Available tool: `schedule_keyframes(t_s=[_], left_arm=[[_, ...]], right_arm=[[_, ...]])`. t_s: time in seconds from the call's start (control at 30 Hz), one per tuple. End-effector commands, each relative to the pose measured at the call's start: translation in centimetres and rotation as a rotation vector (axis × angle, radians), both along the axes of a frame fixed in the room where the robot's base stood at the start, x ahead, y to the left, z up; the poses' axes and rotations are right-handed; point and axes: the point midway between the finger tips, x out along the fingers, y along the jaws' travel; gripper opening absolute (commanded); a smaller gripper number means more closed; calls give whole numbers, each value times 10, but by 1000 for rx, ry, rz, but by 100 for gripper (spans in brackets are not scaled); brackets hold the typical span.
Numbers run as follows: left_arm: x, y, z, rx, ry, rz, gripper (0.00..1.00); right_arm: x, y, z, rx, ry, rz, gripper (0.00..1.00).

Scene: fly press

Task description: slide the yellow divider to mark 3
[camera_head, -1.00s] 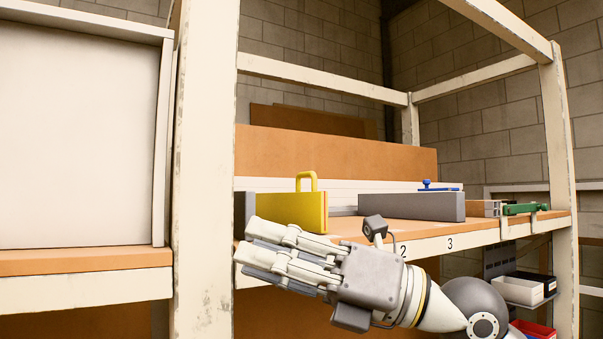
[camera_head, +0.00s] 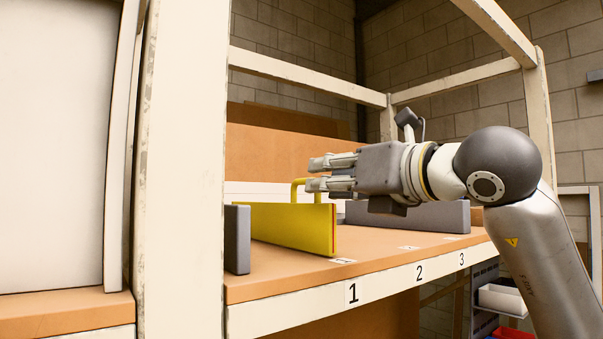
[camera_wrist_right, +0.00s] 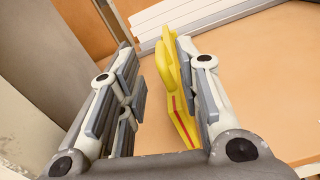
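The yellow divider (camera_head: 290,226) stands upright on the orange shelf, near mark 1 (camera_head: 352,292). Its looped handle (camera_head: 298,186) rises from its top edge. Mark 3 (camera_head: 461,259) is on the shelf's front edge, to the right of mark 2 (camera_head: 420,271). My right gripper (camera_head: 322,174) reaches in from the right at handle height, its fingers pointing left. In the right wrist view the right gripper (camera_wrist_right: 160,85) is open, and the yellow divider (camera_wrist_right: 178,95) lies between its fingers, closer to the right-hand finger. Contact cannot be told. My left gripper is out of view.
A grey block (camera_head: 237,239) stands left of the divider. A longer grey divider (camera_head: 440,215) stands to the right, partly behind my arm. The shelf (camera_head: 380,245) between is clear. A thick upright post (camera_head: 180,170) bounds the left side.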

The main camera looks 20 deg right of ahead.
Motion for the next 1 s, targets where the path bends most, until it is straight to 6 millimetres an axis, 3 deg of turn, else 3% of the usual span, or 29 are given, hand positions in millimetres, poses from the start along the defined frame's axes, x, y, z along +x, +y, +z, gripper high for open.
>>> schedule_keyframes(t_s=[0.03,0.17,0.33,0.5,0.77,1.0], left_arm=[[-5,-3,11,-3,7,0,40],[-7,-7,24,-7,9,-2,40],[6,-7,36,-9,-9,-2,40],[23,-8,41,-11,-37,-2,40],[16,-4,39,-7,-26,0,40],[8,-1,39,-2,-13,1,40]], right_arm=[[11,4,5,0,5,1,32],[34,13,4,-1,5,2,32],[56,20,3,0,3,2,32],[66,24,1,-1,2,1,32],[66,24,0,0,1,2,32],[66,24,0,0,1,2,2]])
